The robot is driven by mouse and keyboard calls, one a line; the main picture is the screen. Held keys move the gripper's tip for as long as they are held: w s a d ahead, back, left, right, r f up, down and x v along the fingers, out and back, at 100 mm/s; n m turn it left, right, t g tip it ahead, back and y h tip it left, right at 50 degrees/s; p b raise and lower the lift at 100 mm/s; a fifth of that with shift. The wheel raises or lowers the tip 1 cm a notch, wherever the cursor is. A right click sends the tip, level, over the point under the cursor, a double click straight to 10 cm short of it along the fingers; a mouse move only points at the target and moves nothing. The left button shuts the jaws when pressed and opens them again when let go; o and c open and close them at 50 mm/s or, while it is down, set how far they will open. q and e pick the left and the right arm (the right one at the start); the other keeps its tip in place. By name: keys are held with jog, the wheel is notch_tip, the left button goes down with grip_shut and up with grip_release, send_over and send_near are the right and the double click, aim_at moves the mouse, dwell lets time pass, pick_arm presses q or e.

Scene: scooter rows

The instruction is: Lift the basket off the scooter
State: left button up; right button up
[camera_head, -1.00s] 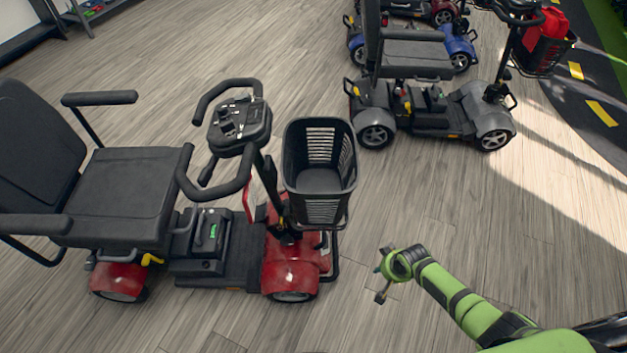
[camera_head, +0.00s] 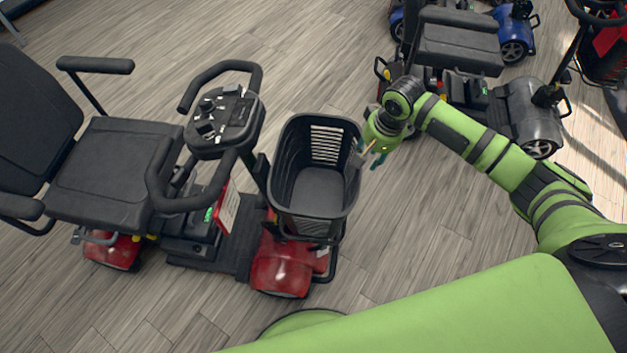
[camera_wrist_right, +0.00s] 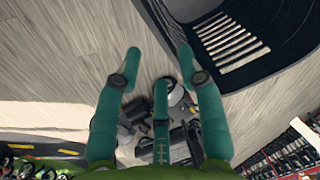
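The black basket (camera_head: 318,190) hangs on the front of the red scooter (camera_head: 285,262), empty and upright, below and ahead of the handlebar. My right gripper (camera_head: 368,156) is at the basket's right rim, fingers toward the basket; contact cannot be told. In the right wrist view its green fingers (camera_wrist_right: 155,75) are spread apart with nothing between them. The basket's slotted wall (camera_wrist_right: 235,40) shows at the upper right there, beside the fingers. My left gripper is not in view.
The scooter's handlebar (camera_head: 222,120) and seat (camera_head: 115,170) stand left of the basket. A grey scooter (camera_head: 535,115) is behind my right arm. A blue scooter (camera_head: 515,32) is at the top. Wooden floor is clear around the red scooter.

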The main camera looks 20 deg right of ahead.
aim_at(358, 171)
jog(key=f, duration=0.2)
jog(key=a+f, duration=0.1)
jog(key=f, duration=0.5)
jog(key=shift+w+a+f, duration=0.2)
jog(key=shift+w+a, duration=0.1)
jog(key=shift+a, duration=0.1)
jog(key=shift+f, duration=0.15)
grip_shut()
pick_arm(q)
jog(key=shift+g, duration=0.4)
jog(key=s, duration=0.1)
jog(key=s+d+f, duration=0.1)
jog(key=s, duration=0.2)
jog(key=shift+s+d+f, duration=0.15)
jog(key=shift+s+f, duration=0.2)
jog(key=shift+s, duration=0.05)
pick_arm(e)
jog(key=shift+w+r, duration=0.1)
jog(key=shift+r, duration=0.15)
